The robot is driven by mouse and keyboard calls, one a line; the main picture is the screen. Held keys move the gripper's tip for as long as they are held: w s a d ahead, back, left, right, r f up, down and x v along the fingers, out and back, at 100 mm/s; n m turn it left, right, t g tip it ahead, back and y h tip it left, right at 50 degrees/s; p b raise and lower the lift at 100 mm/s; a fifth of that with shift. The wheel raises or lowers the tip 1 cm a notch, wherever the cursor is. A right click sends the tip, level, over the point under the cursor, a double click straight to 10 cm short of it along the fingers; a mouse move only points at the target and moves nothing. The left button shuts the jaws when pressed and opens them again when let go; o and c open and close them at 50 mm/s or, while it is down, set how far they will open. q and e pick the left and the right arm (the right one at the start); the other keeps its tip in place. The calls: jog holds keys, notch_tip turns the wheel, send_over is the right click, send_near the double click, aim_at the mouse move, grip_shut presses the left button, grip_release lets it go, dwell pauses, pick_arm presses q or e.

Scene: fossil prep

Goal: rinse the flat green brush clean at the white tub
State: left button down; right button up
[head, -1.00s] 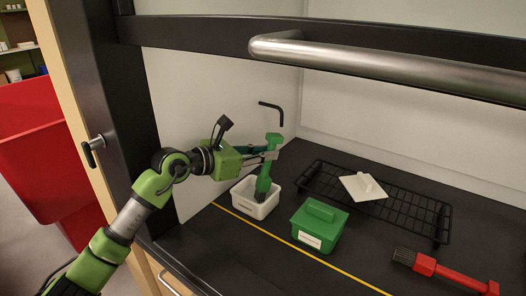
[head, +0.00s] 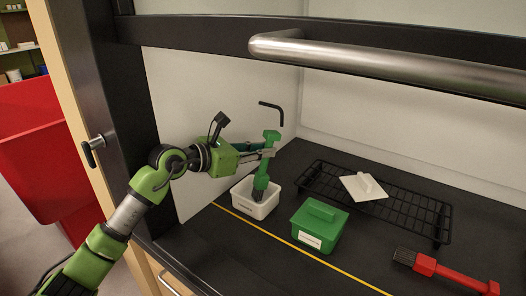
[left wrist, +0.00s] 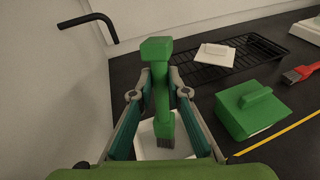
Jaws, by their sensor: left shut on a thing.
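The flat green brush (head: 264,165) is upright, slightly tilted, with its dark bristles pointing down into the white tub (head: 243,200). My left gripper (head: 268,152) is shut on the brush's handle above the tub. In the left wrist view the brush (left wrist: 161,95) stands between my two fingers, and its bristles are over the inside of the white tub (left wrist: 147,143). How deep the bristles reach is hidden by the tub's front wall. My right gripper is not in view.
A green lidded box (head: 320,226) stands right of the tub. Behind it a black wire rack (head: 415,210) holds a white plate with a handle (head: 364,187). A red brush (head: 450,274) lies at front right. A black bent spout (head: 271,105) is on the wall. A yellow line (head: 300,252) runs along the front.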

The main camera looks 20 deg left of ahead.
pick_arm(q)
notch_tip(320, 180, up, 8)
jog(key=p, duration=0.5)
dwell(0.9)
